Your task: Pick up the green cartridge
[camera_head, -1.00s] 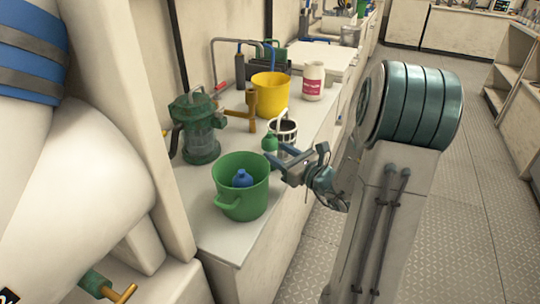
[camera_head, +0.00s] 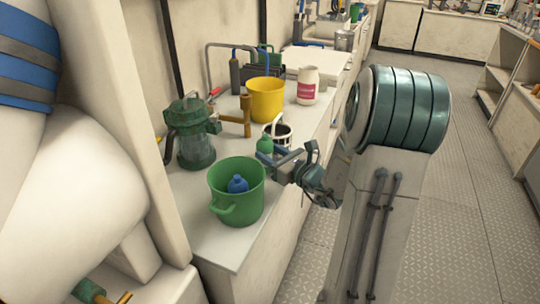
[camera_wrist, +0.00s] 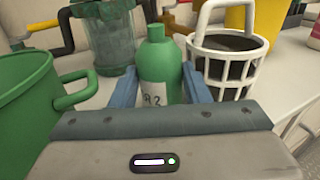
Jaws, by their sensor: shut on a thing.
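The green cartridge (camera_wrist: 159,62) is a green bottle with a narrow neck and a pale label. In the wrist view it stands upright between the two blue fingers of my gripper (camera_wrist: 160,92). My gripper is shut on it. In the head view the green cartridge (camera_head: 265,146) shows just behind the gripper (camera_head: 271,158), beside the green bucket. Its lower part is hidden by my gripper, so I cannot tell whether its base touches the counter.
A green bucket (camera_head: 238,200) holding a blue bottle (camera_head: 238,184) stands left of my gripper. A white basket (camera_wrist: 228,57) is close on the right.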

